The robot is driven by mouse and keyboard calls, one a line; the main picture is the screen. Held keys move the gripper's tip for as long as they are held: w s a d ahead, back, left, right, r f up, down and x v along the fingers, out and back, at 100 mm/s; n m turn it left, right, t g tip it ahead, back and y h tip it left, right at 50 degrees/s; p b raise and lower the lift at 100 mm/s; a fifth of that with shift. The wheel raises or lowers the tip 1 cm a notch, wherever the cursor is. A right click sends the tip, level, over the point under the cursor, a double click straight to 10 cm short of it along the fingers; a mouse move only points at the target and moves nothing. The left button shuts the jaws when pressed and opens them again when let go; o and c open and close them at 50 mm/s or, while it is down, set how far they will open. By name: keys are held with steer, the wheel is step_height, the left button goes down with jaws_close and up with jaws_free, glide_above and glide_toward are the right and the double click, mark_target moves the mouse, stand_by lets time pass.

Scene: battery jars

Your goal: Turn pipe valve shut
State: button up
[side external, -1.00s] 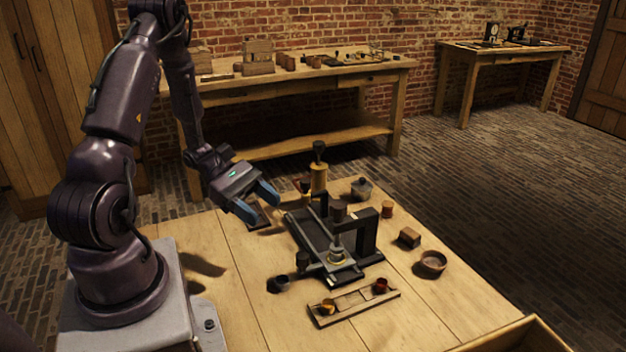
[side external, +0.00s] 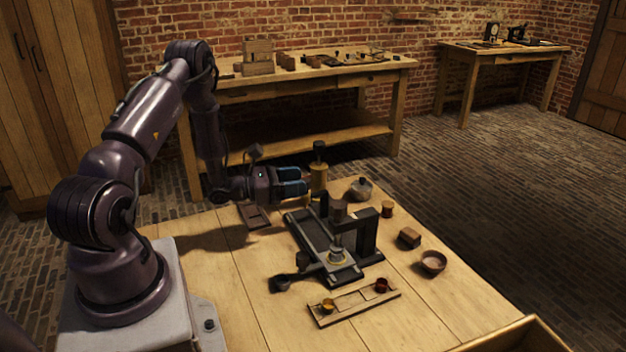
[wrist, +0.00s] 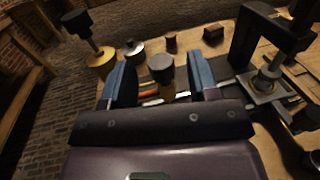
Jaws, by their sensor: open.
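No part is plainly marked as the pipe valve. A black-framed rig (side external: 368,235) stands mid-table, with a dark round knob (side external: 338,208) above it and a metal clamp-like fitting (side external: 337,256) at its front. A brass cylinder with a black-topped stem (side external: 319,176) stands behind the rig; it also shows at left in the wrist view (wrist: 102,60). My gripper (side external: 305,180) is level, open and empty, pointing right beside the brass cylinder in the side view. In the wrist view, a dark round knob (wrist: 161,67) appears between the blue fingers (wrist: 159,62), seemingly beyond them.
A wooden strip with two small cups (side external: 356,304) lies in front. A dark wooden piece (side external: 254,216) lies left.

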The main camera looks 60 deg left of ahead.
steer(key=shift+w+d, duration=0.2)
steer(key=shift+w, duration=0.9)
steer(key=shift+w+d, duration=0.2)
steer(key=shift+w, duration=0.9)
steer(key=shift+c, duration=0.3)
steer(key=c, duration=0.9)
